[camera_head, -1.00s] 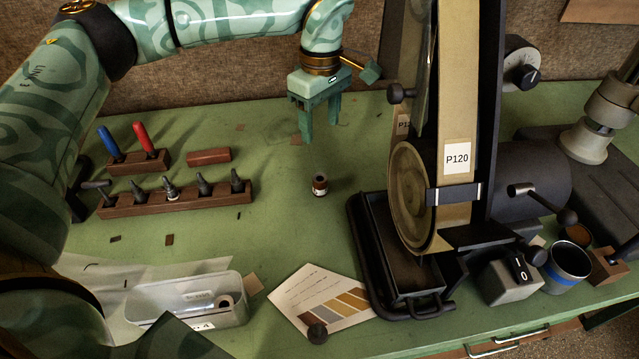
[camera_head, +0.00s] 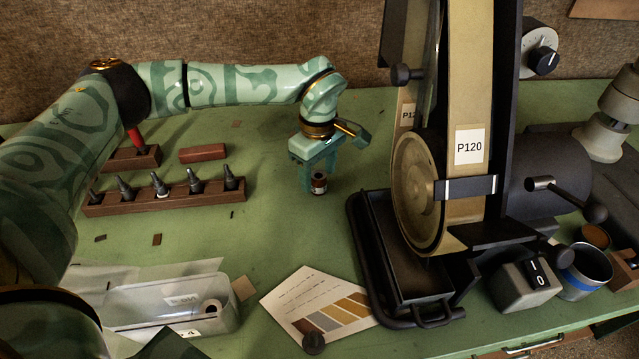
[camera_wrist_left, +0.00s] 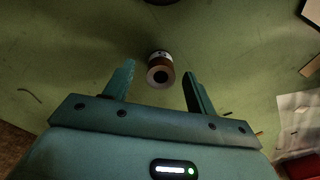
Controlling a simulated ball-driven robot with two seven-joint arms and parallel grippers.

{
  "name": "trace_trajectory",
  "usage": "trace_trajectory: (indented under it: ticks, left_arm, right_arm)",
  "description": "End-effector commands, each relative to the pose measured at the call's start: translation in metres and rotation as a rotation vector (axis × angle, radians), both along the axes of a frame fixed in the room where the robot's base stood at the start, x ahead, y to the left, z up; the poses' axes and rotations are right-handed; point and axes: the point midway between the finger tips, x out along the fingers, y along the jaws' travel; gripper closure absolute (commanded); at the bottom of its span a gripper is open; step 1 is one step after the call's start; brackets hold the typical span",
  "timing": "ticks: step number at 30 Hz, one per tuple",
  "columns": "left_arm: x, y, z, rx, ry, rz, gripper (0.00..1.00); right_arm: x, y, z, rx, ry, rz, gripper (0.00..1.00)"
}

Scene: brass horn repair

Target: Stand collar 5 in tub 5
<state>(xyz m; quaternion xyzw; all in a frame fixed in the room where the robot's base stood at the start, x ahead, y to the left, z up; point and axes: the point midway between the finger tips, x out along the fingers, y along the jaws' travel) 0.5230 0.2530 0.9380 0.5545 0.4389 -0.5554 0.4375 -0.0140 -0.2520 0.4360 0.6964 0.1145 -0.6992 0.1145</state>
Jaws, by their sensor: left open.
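A small brown collar with a dark top and a pale label band (camera_head: 319,187) stands upright on the green bench; its number is too small to read. My left gripper (camera_head: 320,176) is open above it, fingers pointing down. In the left wrist view the collar (camera_wrist_left: 160,70) shows its dark central hole and lies between the open fingertips (camera_wrist_left: 158,76), with gaps on both sides. A clear tub (camera_head: 225,325) at the front left has a front label that seems to end in 4. No tub marked 5 can be made out.
A belt grinder marked P120 (camera_head: 470,147) with a black tray (camera_head: 400,265) stands right of the gripper. A wooden rack (camera_head: 165,202) of dark tips is at the left. A colour card (camera_head: 320,308) lies in front. The bench between is mostly clear.

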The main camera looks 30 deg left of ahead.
Motion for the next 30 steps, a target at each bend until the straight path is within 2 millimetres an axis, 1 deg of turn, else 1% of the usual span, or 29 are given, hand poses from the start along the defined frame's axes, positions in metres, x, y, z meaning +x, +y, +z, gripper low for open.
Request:
trace_trajectory:
  ticks: [2,3,5,6,8,9,10,11,17,20,23,26,29,30]
  left_arm:
    - [0.0,0.0,0.002,0.0,-0.001,0.0,0.44]
    - [0.0,0.0,0.002,0.0,-0.001,0.0,0.47]
    - [0.0,0.0,0.002,0.0,-0.001,0.0,0.63]
    - [0.0,0.0,0.002,0.0,-0.001,0.0,0.74]
    - [0.0,0.0,0.002,0.0,-0.001,0.0,0.91]
    - [0.0,0.0,0.002,0.0,-0.001,0.0,0.96]
    - [0.0,0.0,0.002,0.0,-0.001,0.0,0.96]
    - [0.0,0.0,0.002,0.0,-0.002,0.0,1.0]
    - [0.0,0.0,0.003,0.0,-0.002,0.0,1.0]
    - [0.0,0.0,0.008,-0.001,-0.003,0.0,1.0]
    - [0.001,0.0,0.02,-0.001,-0.005,0.0,1.0]
    - [0.001,0.0,0.039,-0.001,-0.008,0.001,1.0]
    - [-0.017,-0.005,0.061,-0.002,-0.007,-0.003,1.0]
    - [-0.024,-0.007,0.071,-0.002,-0.008,-0.004,1.0]
  right_arm:
    - [0.001,-0.001,0.001,-0.001,-0.001,0.0,0.61]
    - [0.001,-0.001,0.001,-0.002,-0.002,0.0,0.61]
    - [0.001,-0.001,0.001,-0.002,-0.002,0.0,0.61]
    - [0.001,-0.001,0.001,-0.002,-0.002,0.0,0.61]
    - [0.001,-0.001,0.001,-0.002,-0.002,0.0,0.61]
    - [0.001,-0.001,0.001,-0.002,-0.002,0.0,0.61]
    - [0.001,-0.001,0.001,-0.002,-0.002,0.0,0.61]
    - [0.001,-0.001,0.001,-0.002,-0.002,0.0,0.61]
    - [0.001,-0.001,0.001,-0.001,-0.003,0.0,0.61]
    - [0.002,-0.001,0.003,-0.002,-0.004,-0.001,0.61]
    - [0.003,-0.001,0.008,-0.002,-0.008,-0.001,0.61]
    - [0.006,-0.001,0.016,-0.002,-0.014,-0.001,0.61]
    - [0.009,-0.001,0.025,-0.001,-0.022,-0.001,0.61]
    - [0.01,-0.001,0.029,-0.001,-0.025,-0.001,0.61]
